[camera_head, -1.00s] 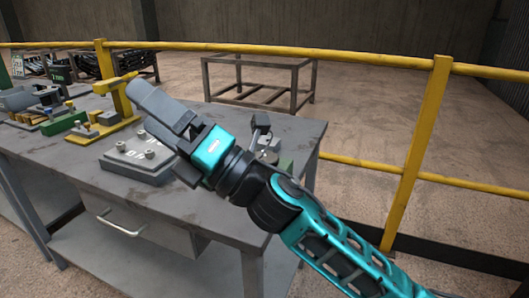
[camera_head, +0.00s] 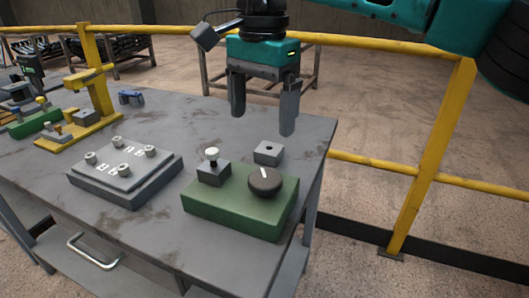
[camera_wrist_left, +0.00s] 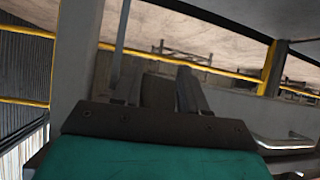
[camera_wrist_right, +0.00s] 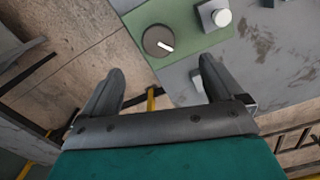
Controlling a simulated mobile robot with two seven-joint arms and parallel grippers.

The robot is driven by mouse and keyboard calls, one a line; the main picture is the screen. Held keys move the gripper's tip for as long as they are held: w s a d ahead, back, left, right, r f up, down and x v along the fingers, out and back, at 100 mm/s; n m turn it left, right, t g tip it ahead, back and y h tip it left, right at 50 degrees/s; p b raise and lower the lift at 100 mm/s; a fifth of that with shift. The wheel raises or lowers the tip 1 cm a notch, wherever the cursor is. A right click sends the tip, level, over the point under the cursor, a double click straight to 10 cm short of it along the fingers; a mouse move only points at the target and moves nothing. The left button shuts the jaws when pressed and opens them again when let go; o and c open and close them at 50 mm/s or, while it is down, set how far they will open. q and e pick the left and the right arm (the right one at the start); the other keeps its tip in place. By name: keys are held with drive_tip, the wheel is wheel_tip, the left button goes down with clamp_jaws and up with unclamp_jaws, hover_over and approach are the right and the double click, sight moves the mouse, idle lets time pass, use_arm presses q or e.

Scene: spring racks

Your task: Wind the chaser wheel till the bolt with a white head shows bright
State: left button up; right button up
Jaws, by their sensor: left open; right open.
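A dark round wheel (camera_head: 265,182) with a white mark lies on top of a green block (camera_head: 232,211) at the bench's near right corner. A bolt with a white head (camera_head: 211,153) stands upright in a small grey block on the same green block, left of the wheel. In the right wrist view the wheel (camera_wrist_right: 154,44) and the white head (camera_wrist_right: 221,17) both show; whether the head is lit, I cannot tell. My right gripper (camera_head: 263,122) is open and empty, pointing down above and behind the wheel, apart from it. My left gripper (camera_wrist_left: 160,75) is open, away from the wheel.
A small grey block with a hole (camera_head: 268,152) sits just behind the green block. A grey plate with several bolts (camera_head: 122,172) lies to the left. Yellow (camera_head: 98,95) and other fixtures stand farther left. A yellow railing (camera_head: 430,170) runs behind and right of the bench.

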sight(264, 178)
drive_tip(key=f, duration=0.3)
drive_tip(key=f+b, duration=0.1)
drive_tip(key=f, duration=0.3)
drive_tip(key=f+b, duration=0.1)
drive_tip(key=f, duration=0.3)
drive_tip(key=shift+d, duration=0.25)
drive_tip(key=shift+f, duration=0.7)
use_arm(q)
drive_tip(key=f, duration=0.2)
drive_tip(key=shift+s+f, duration=0.4)
use_arm(e)
drive_tip(key=shift+c, duration=0.2)
drive_tip(key=c, duration=1)
use_arm(q)
drive_tip(key=shift+s, duration=0.1)
use_arm(e)
drive_tip(key=shift+w+m, duration=0.1)
drive_tip(key=shift+m, duration=0.2)
